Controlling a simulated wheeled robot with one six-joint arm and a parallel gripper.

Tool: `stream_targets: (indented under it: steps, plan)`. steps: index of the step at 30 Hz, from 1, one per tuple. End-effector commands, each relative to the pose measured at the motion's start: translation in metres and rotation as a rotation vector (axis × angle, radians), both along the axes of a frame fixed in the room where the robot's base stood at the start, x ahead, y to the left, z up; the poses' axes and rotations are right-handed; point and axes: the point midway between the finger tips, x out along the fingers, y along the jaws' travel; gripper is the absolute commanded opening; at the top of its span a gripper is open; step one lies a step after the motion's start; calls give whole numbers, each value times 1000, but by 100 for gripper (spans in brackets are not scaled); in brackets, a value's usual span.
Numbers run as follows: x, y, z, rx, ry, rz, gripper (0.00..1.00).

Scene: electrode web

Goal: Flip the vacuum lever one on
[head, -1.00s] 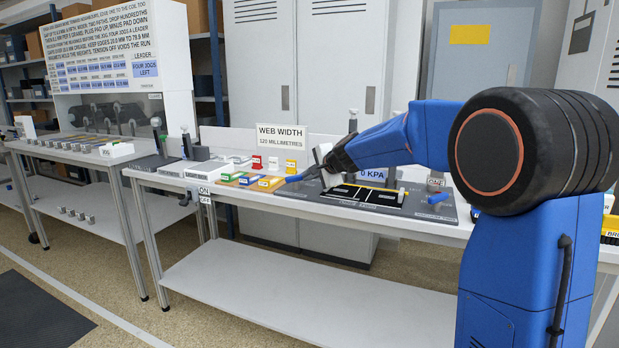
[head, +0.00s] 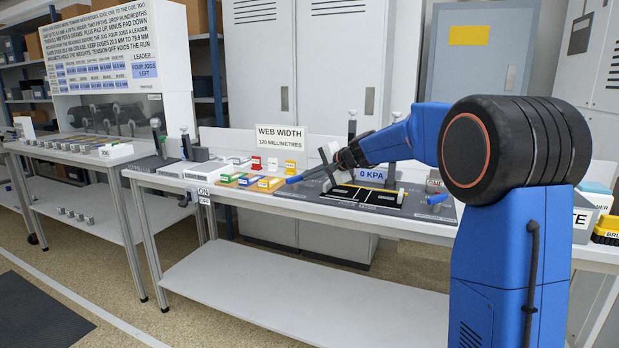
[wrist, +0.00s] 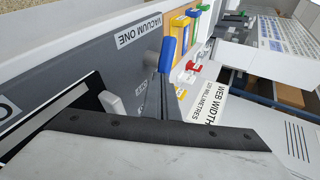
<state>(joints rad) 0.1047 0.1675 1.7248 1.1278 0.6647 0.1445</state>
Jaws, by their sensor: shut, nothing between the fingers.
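The vacuum one lever has a blue handle (head: 294,180) and sits at the left end of the dark grey plate (head: 277,191) on the bench. In the head view it leans low toward the left. In the wrist view its blue handle (wrist: 167,55) is beside the VACUUM ONE label (wrist: 138,30). My gripper (head: 327,168) is just right of the lever, shut and empty. In the wrist view its fingers (wrist: 160,88) appear close to the handle; I cannot tell whether they touch. The pressure display (head: 371,175) reads 0 KPA.
A second blue handle (head: 438,198) lies at the plate's right end. A black panel (head: 365,197) lies between. Coloured blocks (head: 268,183) and the WEB WIDTH sign (head: 282,136) stand left and behind.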

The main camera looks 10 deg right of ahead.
Motion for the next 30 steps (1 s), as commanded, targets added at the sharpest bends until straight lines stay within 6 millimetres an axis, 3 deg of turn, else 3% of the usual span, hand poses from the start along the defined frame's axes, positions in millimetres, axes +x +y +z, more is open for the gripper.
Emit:
stream_targets:
  steps: [21,30]
  plan:
    - [32,-7,-1,0,0,613,0]
    - [40,-4,0,-1,0,629,0]
